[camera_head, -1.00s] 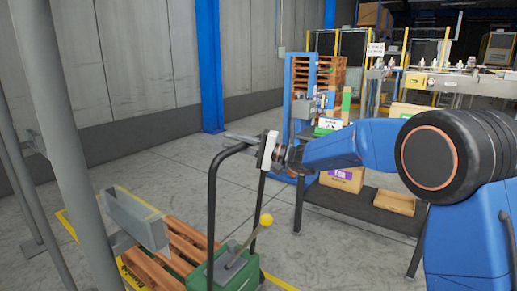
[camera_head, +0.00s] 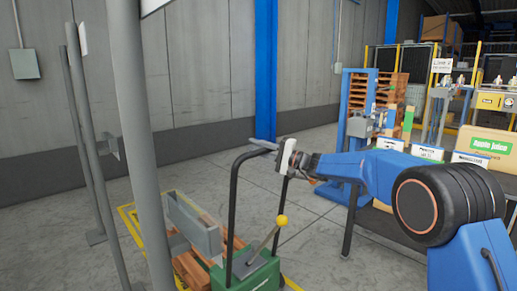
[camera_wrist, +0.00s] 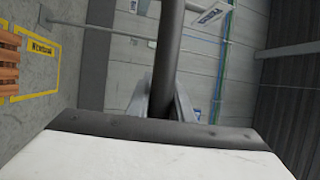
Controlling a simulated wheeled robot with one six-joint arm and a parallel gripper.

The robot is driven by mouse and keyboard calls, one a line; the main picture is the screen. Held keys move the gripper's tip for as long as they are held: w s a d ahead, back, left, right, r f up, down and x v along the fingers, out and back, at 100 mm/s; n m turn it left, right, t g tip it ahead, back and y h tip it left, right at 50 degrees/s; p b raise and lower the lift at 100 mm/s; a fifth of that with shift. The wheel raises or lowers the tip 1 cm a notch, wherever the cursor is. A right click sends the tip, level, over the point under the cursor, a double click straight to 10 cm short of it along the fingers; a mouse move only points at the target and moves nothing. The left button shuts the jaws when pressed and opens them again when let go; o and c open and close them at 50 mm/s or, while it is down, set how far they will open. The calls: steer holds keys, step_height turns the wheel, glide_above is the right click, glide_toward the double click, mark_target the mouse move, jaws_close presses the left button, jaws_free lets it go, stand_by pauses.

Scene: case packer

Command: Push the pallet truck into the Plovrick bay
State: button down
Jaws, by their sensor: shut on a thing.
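The pallet truck (camera_head: 250,272) has a green body, a black hoop handle (camera_head: 234,190) and a lever with a yellow knob (camera_head: 282,220). It stands low in the middle of the head view. My gripper (camera_head: 287,155) is shut on the upper right of the handle. The wrist view shows the dark handle bar (camera_wrist: 169,45) running between my fingers (camera_wrist: 168,100). Yellow floor lines (camera_head: 128,222) mark a bay beside the truck, and a yellow floor label (camera_wrist: 40,48) shows in the wrist view. I cannot read it surely. The truck's forks are hidden.
Wooden pallet slats (camera_head: 190,268) lie left of the truck. A thick grey post (camera_head: 140,150) and thinner posts (camera_head: 85,130) stand close on the left. A dark-topped table (camera_head: 385,228) with boxes is at right. Clear floor lies between the truck and the back wall.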

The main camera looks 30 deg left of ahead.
steer(key=shift+f, duration=0.2)
steer(key=c, duration=1.6)
jaws_free()
steer(key=shift+o, duration=0.2)
steer(key=shift+r, duration=0.1)
steer(key=shift+d, duration=0.1)
steer(key=d+f, duration=0.3)
steer(key=d, duration=1.4)
steer(key=shift+w, duration=0.45)
steer(key=shift+f, duration=0.1)
